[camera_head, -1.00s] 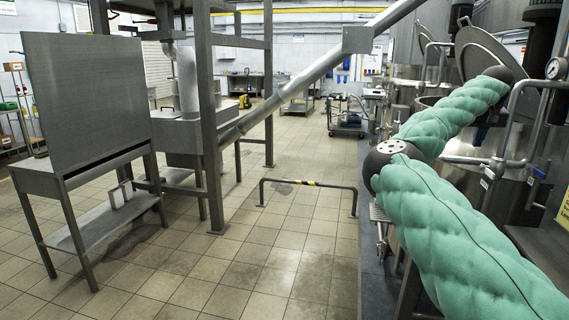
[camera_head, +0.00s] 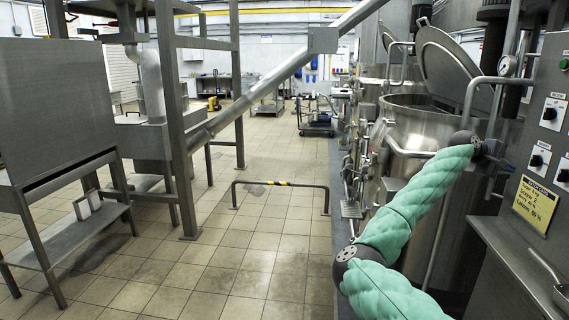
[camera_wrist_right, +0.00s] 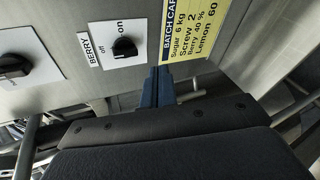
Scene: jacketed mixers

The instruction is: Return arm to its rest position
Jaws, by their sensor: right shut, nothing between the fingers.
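My right arm, in a green padded sleeve, reaches across the head view from the bottom toward the control panel (camera_head: 554,82). Its dark right gripper (camera_head: 492,150) is small there, in front of the kettle and left of the panel's knobs. In the right wrist view the blue fingers (camera_wrist_right: 158,88) are together and empty. They point at the panel, below and right of a black knob (camera_wrist_right: 124,47) labelled BERRY and just below the yellow batch card (camera_wrist_right: 188,28). I cannot tell whether they touch the panel. My left gripper is in neither view.
A steel jacketed kettle (camera_head: 418,125) with a raised lid (camera_head: 450,68) stands beside my right arm. A low barrier (camera_head: 281,184) stands on the tiled floor. A steel frame (camera_head: 178,130) and a steel table (camera_head: 78,232) are at left.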

